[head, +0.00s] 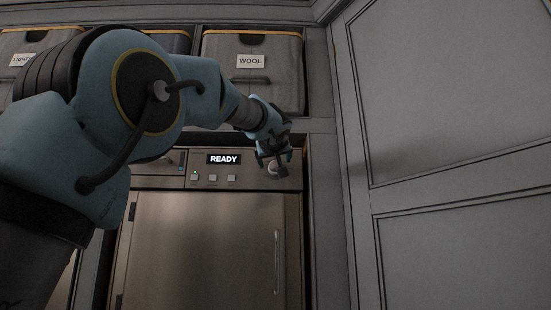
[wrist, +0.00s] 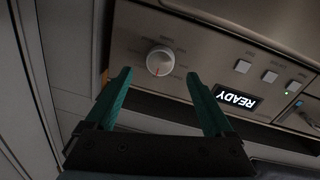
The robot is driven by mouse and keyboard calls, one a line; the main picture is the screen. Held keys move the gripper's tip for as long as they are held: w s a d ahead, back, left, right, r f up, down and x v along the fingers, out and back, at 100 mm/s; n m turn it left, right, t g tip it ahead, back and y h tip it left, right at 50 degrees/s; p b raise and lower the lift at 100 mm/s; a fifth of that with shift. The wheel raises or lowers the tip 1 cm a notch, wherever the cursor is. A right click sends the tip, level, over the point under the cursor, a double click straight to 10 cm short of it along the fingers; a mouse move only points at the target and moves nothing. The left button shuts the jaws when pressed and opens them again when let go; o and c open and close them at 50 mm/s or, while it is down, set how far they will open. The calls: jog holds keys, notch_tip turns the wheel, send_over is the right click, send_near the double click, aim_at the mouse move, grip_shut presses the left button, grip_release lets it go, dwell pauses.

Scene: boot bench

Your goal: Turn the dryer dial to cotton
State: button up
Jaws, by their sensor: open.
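The dryer (head: 205,245) stands below the shelf in the head view, with its control panel along the top. The dial (wrist: 160,61) is a round pale knob with a red mark, seen in the wrist view; small labels around it are too small to read. In the head view the dial (head: 273,169) is partly hidden by my gripper. My gripper (head: 270,160) is open and empty in front of the panel. In the wrist view its two green fingers (wrist: 160,85) point toward the dial, which shows in the gap between and beyond the fingertips. I see no contact.
The display (head: 223,159) reads READY, with several square buttons (head: 213,178) below it. A bin labelled WOOL (head: 250,85) sits on the shelf above. A tall grey panelled door (head: 450,100) stands at the right. A vertical handle (head: 277,262) is on the dryer door.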

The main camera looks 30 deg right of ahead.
aim_at(275, 167)
jog(key=p+x, duration=0.2)
jog(key=x, duration=0.2)
jog(key=shift+r, duration=0.2)
jog(key=shift+w+d+f+p, duration=0.2)
jog(key=shift+w+d+p, duration=0.1)
jog(key=shift+w+p, duration=0.2)
jog(key=c, duration=1.4)
